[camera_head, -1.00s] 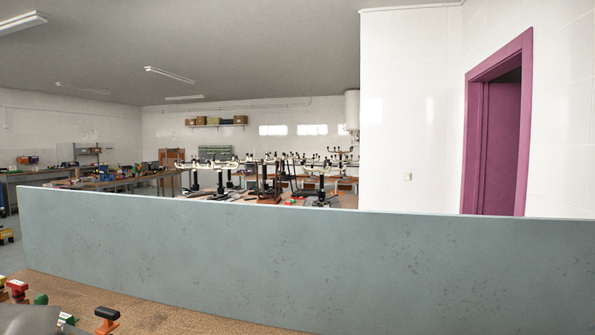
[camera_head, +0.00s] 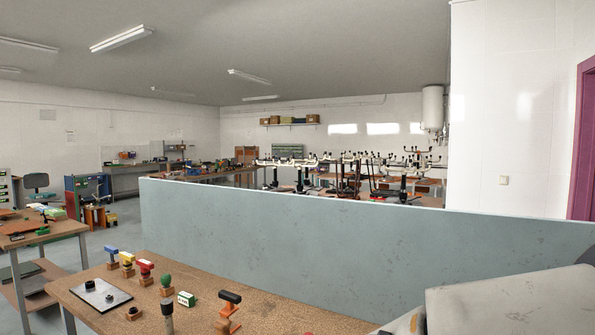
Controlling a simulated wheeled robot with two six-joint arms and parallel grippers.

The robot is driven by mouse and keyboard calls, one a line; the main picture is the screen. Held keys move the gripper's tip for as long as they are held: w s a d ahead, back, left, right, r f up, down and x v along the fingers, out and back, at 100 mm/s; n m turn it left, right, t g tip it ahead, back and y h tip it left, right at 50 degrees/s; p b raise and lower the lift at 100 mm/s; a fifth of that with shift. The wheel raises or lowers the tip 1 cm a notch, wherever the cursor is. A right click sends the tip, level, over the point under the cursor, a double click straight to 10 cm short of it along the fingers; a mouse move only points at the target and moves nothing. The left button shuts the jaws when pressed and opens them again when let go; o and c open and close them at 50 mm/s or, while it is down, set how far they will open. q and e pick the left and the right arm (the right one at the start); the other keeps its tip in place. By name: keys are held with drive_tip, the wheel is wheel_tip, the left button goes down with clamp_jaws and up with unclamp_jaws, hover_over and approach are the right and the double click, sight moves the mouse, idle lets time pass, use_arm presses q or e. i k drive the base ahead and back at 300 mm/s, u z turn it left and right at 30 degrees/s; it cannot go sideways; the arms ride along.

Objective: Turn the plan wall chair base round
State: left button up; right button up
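Several stripped chair bases (camera_head: 345,172) with dark columns and pale arms stand upside down or on end on tables at the back, beyond a grey-blue partition. They are small and overlap, and the partition hides their lower parts. I cannot tell which one is the plan wall chair base. Neither of my grippers shows in the head view.
The long grey-blue partition (camera_head: 330,240) crosses the middle. A brown worktop (camera_head: 270,318) in front holds several stamps (camera_head: 145,272) and a dark plate (camera_head: 97,294). A pale grey shape (camera_head: 515,302) fills the lower right. Open floor (camera_head: 118,232) shows at left.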

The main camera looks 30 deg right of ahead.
sight(404, 170)
drive_tip(key=u, duration=0.9)
drive_tip(key=i, duration=7.55)
drive_tip(key=z, duration=2.85)
drive_tip(key=i, duration=1.35)
